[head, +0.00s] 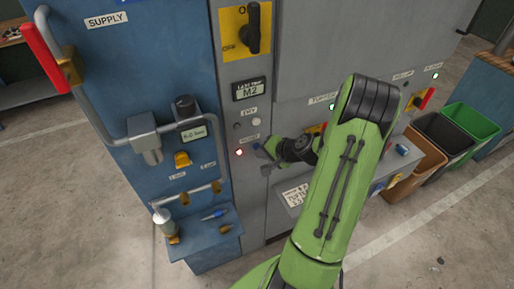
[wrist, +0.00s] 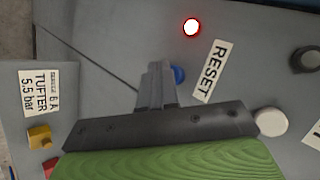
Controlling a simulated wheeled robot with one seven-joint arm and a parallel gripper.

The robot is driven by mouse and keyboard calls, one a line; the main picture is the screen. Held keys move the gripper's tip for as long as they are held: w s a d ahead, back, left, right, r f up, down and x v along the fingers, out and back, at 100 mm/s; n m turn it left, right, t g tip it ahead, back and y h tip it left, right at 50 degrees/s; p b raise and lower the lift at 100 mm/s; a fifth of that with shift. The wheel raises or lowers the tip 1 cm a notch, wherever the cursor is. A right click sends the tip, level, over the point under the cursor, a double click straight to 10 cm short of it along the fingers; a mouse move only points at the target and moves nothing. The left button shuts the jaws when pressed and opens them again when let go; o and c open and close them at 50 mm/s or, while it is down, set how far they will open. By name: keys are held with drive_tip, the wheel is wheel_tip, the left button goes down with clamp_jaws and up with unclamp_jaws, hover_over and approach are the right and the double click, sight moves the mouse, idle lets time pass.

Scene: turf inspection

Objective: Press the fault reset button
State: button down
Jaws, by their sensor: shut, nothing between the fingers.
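The blue reset button (wrist: 179,74) shows in the wrist view, partly hidden behind my fingers. The RESET label (wrist: 209,71) is to its right. My gripper (wrist: 158,68) is shut and empty, with its fingertips at the left edge of the button in the picture. I cannot tell whether they touch it. A lit red lamp (wrist: 191,27) is above the button in that view. In the head view my gripper (head: 264,156) is close to the grey panel, just right of the red lamp (head: 239,152).
A white button (wrist: 271,121) and a dark knob (wrist: 305,60) are near in the wrist view. In the head view, a yellow-plated rotary switch (head: 253,27) and a small display (head: 249,89) are above. A blue cabinet (head: 170,70) with pipes stands left. Bins (head: 470,122) stand right.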

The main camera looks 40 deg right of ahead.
drive_tip(key=shift+w+d, duration=0.15)
drive_tip(key=shift+w, duration=0.25)
idle(0.7)
drive_tip(key=shift+s+a+b, duration=0.3)
drive_tip(key=shift+s+b, duration=0.05)
drive_tip(key=shift+s, duration=0.5)
drive_tip(key=s+b, duration=0.1)
drive_tip(key=s, duration=0.1)
drive_tip(key=s+a, duration=0.1)
drive_tip(key=s, duration=0.1)
drive_tip(key=shift+s+a+b, duration=0.2)
drive_tip(key=shift+s+b, duration=0.15)
drive_tip(key=shift+s, duration=0.05)
idle(0.6)
